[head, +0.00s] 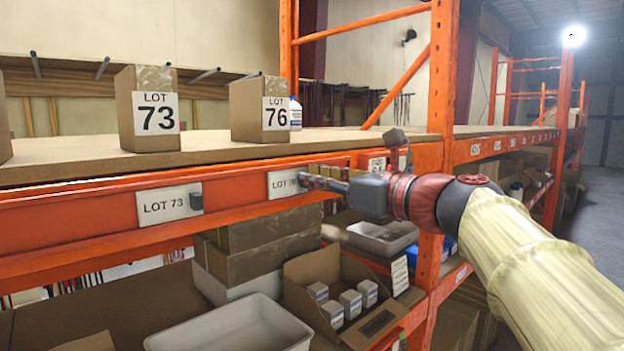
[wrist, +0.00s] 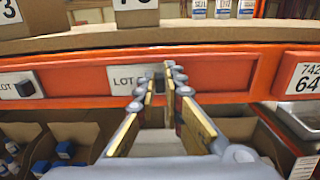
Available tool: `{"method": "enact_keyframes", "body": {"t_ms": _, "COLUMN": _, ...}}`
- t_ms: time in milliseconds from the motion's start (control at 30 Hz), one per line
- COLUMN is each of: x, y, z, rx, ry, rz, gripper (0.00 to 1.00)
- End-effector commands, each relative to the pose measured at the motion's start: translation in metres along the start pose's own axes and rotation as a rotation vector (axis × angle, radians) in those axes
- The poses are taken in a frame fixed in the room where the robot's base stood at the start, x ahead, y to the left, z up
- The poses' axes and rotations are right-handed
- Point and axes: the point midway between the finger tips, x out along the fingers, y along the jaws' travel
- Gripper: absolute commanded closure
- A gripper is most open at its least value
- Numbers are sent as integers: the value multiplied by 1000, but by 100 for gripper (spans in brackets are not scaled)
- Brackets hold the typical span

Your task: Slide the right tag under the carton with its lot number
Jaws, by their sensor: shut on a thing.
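The LOT 73 carton (head: 140,134) and the LOT 76 carton (head: 247,112) stand on the shelf. A white LOT 73 tag (head: 165,205) with a dark knob lies flat on the orange beam below the LOT 73 carton. A second white LOT tag (head: 284,185) lies on the beam, roughly below the LOT 76 carton; its number is mostly covered by my gripper (head: 308,179). In the wrist view the gripper (wrist: 160,82) is shut on this tag's dark knob, and the tag (wrist: 122,80) shows left of the fingers.
A fixed 64 label (wrist: 305,78) is on the beam to the right. An orange rack upright (head: 440,100) stands near my arm. Below are an open box of small cartons (head: 312,268) and a grey bin (head: 230,325). The beam between the tags is clear.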

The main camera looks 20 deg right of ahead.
Motion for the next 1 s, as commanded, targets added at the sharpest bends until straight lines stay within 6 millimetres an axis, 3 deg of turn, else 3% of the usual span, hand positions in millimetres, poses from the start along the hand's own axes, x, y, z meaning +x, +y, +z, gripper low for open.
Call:
{"method": "enact_keyframes", "body": {"t_ms": 67, "x": 0, "y": 0, "z": 0, "rx": 1, "ry": 0, "rz": 0, "gripper": 100}}
{"method": "enact_keyframes", "body": {"t_ms": 100, "x": 0, "y": 0, "z": 0, "rx": 1, "ry": 0, "rz": 0, "gripper": 89}}
{"method": "enact_keyframes", "body": {"t_ms": 400, "x": 0, "y": -1, "z": 0, "rx": 1, "ry": 0, "rz": -1, "gripper": 72}}
{"method": "enact_keyframes", "body": {"t_ms": 767, "x": -3, "y": -1, "z": 0, "rx": 0, "ry": -1, "rz": -2, "gripper": 71}}
{"method": "enact_keyframes", "body": {"t_ms": 1000, "x": -32, "y": -2, "z": 0, "rx": 0, "ry": -1, "rz": -6, "gripper": 71}}
